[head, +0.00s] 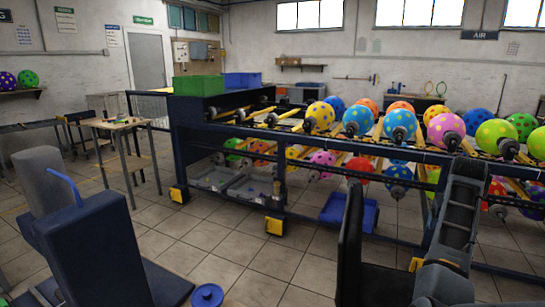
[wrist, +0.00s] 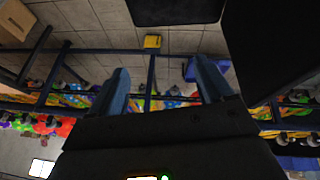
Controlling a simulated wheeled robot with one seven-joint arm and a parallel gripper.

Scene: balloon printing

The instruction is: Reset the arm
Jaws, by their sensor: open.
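My arm (head: 458,215) rises in the right foreground of the head view, in front of the balloon rack. I cannot make out its gripper fingertips there. In the wrist view, my gripper (wrist: 163,82) shows two blue-grey fingers spread wide apart. Nothing is held between them. The wrist picture is upside down, with floor at the top and windows at the bottom left. The dark rack frame (wrist: 152,80) and its balloons show beyond and between the fingers, apart from them.
The long rack (head: 330,140) holds several dotted balloons (head: 399,125) on rods. A blue bin (head: 349,212) lies beneath it. A dark blue block (head: 95,250) and blue lid (head: 207,296) are in the left foreground. A small wooden table (head: 118,124) stands left. Tiled floor between is clear.

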